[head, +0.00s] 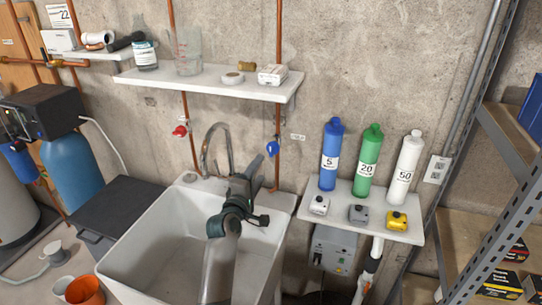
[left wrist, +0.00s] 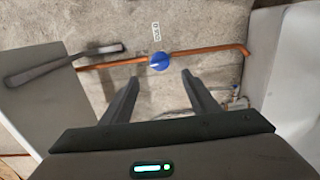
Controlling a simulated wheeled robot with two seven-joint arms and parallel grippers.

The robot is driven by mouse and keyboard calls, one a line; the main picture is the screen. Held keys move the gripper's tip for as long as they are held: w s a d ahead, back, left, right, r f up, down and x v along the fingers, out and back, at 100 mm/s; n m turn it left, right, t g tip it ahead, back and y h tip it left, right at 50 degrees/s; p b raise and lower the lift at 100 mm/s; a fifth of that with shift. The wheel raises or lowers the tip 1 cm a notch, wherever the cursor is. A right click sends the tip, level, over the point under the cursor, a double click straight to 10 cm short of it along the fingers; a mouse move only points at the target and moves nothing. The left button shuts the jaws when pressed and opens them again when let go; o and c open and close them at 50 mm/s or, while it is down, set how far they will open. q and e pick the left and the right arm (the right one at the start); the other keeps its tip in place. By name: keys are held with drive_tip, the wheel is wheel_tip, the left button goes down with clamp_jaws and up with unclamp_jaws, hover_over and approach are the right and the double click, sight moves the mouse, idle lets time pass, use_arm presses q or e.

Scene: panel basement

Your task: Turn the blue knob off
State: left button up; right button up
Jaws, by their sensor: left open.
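The blue knob (head: 272,148) sits on a vertical copper pipe on the concrete wall, above the back right of the sink. In the left wrist view, the blue knob (left wrist: 160,61) shows just beyond the fingertips, with a pale stripe across its face. My left gripper (head: 261,160) reaches up over the sink, close below the knob. The left wrist view shows its two fingers (left wrist: 158,76) apart and empty, with the knob lined up between their tips. I cannot tell whether they touch it. My right gripper is not in view.
A red knob (head: 180,130) is on another pipe to the left. A white shelf (head: 205,80) hangs above, the white sink (head: 150,262) and curved faucet (head: 207,145) are below. A side shelf (head: 340,212) holds blue, green and white bottles. A small label (left wrist: 155,30) is beside the knob.

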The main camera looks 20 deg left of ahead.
sight(270, 152)
use_arm(q)
drive_tip(key=w+b, duration=0.3)
drive_tip(key=w, duration=0.2)
drive_tip(key=w+b, duration=0.4)
drive_tip(key=w, duration=0.2)
drive_tip(key=shift+w+d+f, duration=0.15)
drive_tip(key=shift+d, duration=0.05)
drive_tip(key=shift+w+b, duration=0.4)
drive_tip(key=shift+w, duration=0.25)
drive_tip(key=shift+r, duration=0.2)
drive_tip(key=shift+c, duration=0.3)
drive_tip(key=c, duration=1)
